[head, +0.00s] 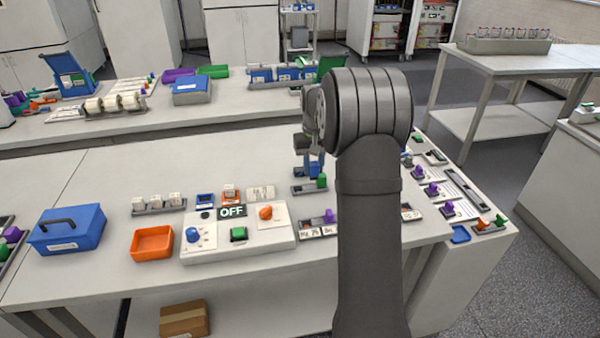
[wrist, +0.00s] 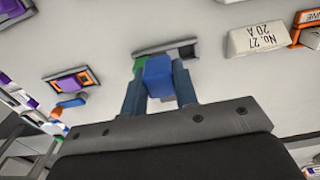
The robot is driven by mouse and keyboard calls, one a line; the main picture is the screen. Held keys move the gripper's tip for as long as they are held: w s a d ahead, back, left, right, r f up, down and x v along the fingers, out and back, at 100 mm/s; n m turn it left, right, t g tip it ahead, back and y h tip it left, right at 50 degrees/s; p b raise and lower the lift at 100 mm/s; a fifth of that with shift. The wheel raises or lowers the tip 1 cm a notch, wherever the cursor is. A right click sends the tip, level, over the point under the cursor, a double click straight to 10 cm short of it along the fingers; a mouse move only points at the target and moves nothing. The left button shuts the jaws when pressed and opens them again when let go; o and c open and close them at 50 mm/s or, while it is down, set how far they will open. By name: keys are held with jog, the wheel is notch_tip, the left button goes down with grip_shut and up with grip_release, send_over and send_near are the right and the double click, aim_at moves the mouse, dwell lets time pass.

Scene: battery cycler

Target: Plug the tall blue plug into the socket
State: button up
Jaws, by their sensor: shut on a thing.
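My gripper (wrist: 160,85) is shut on the tall blue plug (wrist: 158,73), which stands between its two fingers in the wrist view. In the head view, the blue plug (head: 315,168) shows small beside my arm, over a grey holder (head: 310,190). The holder carries a green plug (head: 321,181) at its right end. In the wrist view, the holder (wrist: 150,52) lies just beyond the plug, with a dark recess beside it. The plug's lower end is hidden, so I cannot tell whether it touches the holder. A blue-framed, dark-faced block (head: 206,201) stands behind the control box; I cannot tell whether it is the socket.
A white control box (head: 238,258) with an OFF display stands front left of the holder. An orange tray (head: 152,243) and a blue lidded box (head: 67,230) are farther left. A cream label block (head: 261,193) is left of the holder. Bare table lies behind.

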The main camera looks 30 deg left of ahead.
jog(key=w+d, duration=0.3)
jog(key=d, duration=0.6)
jog(key=w+d, duration=0.3)
jog(key=d, duration=0.6)
jog(key=w+d, duration=0.4)
jog(key=d, duration=0.5)
jog(key=shift+s+a+f, duration=0.1)
jog(key=shift+f, duration=1.55)
jog(key=shift+s+f, duration=0.1)
jog(key=shift+f, duration=1.5)
jog(key=shift+f, duration=0.25)
jog(key=o, duration=1.1)
jog(key=shift+c, duration=0.2)
notch_tip(320, 180, up, 18)
jog(key=shift+f, duration=0.25)
